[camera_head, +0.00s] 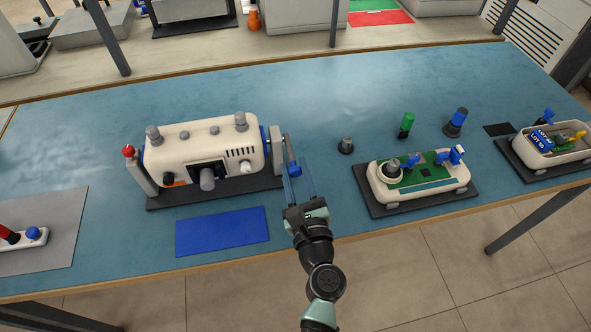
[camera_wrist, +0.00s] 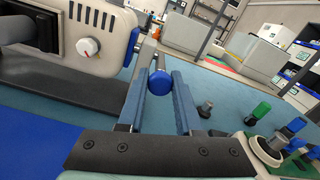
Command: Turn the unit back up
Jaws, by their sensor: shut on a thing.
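A cream unit (camera_head: 205,148) with rounded corners sits between two upright side supports on a dark base (camera_head: 165,202), left of centre on the bench. Grey posts stick up from its top, and its front carries a dark panel, a grey cylinder and small knobs. A blue ball-like knob (camera_head: 295,171) sits on a grey arm at its right side. My gripper (camera_head: 294,166) is shut on this knob. In the wrist view the blue knob (camera_wrist: 160,83) lies between the two blue fingers, and part of the unit (camera_wrist: 98,35) with a white dial shows at the upper left.
A blue mat (camera_head: 222,231) lies in front of the unit. To the right are a loose grey knob (camera_head: 346,146), a cream tray with a green board (camera_head: 418,178), a green-topped peg (camera_head: 406,125) and a blue-topped peg (camera_head: 456,122). A grey mat (camera_head: 55,250) lies far left.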

